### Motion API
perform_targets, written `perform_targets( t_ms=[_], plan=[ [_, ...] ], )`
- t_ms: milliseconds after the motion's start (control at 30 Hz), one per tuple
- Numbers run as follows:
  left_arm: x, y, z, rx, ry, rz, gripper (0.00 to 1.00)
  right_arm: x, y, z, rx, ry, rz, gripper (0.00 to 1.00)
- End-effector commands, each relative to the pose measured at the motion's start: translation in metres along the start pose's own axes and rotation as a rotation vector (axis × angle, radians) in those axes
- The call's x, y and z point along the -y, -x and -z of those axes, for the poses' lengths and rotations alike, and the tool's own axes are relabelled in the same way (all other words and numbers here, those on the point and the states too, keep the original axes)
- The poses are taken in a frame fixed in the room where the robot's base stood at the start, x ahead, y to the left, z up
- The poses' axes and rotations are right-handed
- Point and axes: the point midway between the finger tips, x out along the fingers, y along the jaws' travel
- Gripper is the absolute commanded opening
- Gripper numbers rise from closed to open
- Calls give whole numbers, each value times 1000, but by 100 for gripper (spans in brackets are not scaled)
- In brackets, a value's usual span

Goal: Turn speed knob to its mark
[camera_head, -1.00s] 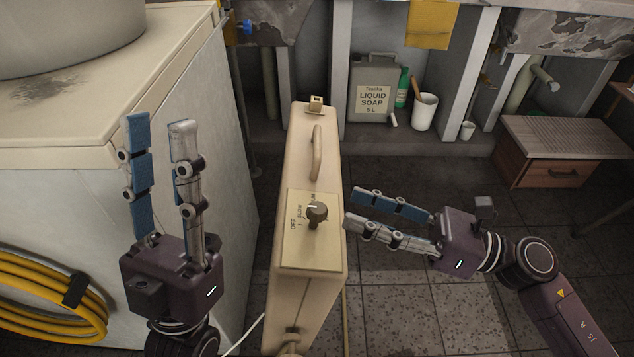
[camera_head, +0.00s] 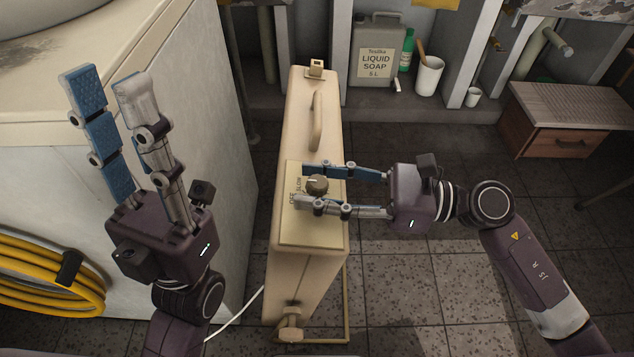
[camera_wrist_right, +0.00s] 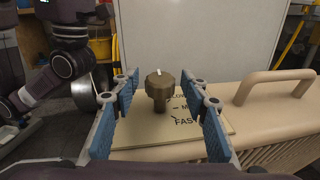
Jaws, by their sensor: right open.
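The speed knob (camera_head: 317,184) is a dark brown-grey knob with a white pointer line, on a cream plate (camera_head: 297,230) on top of a tall, narrow beige machine (camera_head: 301,262). OFF and SLOW show beside it in the head view; MED and FAST are hidden there. In the right wrist view the knob (camera_wrist_right: 159,88) stands between the fingers, with FAST readable and other words partly covered. My right gripper (camera_head: 301,186) is open, one finger on each side of the knob, with gaps visible in the wrist view. My left gripper (camera_head: 99,80) is open and empty, away to the left.
A handle (camera_head: 317,121) rises from the machine's top behind the knob. A pale cabinet (camera_head: 195,100) stands left, with a coiled yellow hose (camera_head: 45,290). A soap canister (camera_head: 376,55) and white mug (camera_head: 429,76) stand at the back. Tiled floor lies right.

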Motion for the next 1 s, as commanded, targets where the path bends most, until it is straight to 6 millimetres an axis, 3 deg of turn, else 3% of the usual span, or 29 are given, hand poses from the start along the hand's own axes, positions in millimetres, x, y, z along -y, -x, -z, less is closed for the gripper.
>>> perform_targets(
  t_ms=[133, 500, 1000],
  plan=[
    [0, 0, 0, 0, 0, 0, 29, 0, 0, 0, 0, 0, 0, 41],
    [0, 0, 0, 0, 0, 0, 29, 0, 0, 0, 0, 0, 0, 1],
    [0, -12, 4, -1, 1, 3, 29, 0, 0, -1, 0, -16, 72, 0]
  ],
)
